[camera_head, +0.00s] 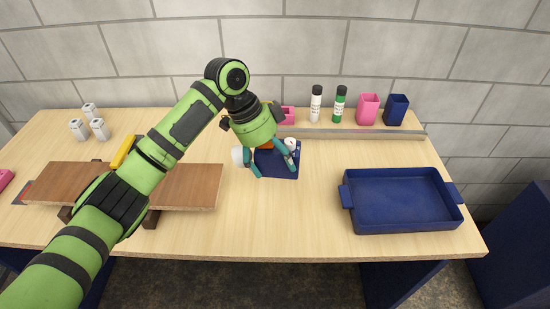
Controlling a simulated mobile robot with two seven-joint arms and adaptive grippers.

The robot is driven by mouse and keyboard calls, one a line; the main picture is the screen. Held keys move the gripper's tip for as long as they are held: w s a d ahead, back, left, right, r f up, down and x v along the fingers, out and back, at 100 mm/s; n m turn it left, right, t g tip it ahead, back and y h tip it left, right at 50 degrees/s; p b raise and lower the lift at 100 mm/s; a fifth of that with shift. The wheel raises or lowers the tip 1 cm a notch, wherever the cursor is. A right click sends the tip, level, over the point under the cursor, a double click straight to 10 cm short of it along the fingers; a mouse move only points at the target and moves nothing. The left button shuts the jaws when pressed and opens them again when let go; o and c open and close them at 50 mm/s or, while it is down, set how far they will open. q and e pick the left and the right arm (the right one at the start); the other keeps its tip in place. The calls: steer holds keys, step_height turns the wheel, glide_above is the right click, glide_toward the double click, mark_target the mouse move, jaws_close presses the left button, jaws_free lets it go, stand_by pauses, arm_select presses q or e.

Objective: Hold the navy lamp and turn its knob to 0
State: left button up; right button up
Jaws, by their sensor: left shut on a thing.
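The navy lamp (284,170) stands near the middle of the table as a dark blue block. My left gripper (273,166) reaches down onto it from above, its teal fingers on either side of the navy body, shut on it. A small white round part (291,143) shows at the upper right of the block, partly behind a finger; I cannot tell whether it is the knob. No number or mark is readable. The gripper hides the lamp's upper left part, where a bit of orange shows. My right gripper is not in view.
A navy tray (350,212) stands at the right. A brown board (195,187) lies raised at the left, partly behind my left arm. A white cylinder (238,156) is close left of the gripper. Bottles (316,104) and pink and navy cups (396,109) line the back.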

arm_select(q)
steer(key=shift+f, duration=0.15)
steer(key=shift+f+b, duration=2)
steer(key=shift+f, duration=3.3)
steer(key=o, duration=1.4)
steer(key=shift+r, duration=0.1)
steer(key=c, duration=1.1)
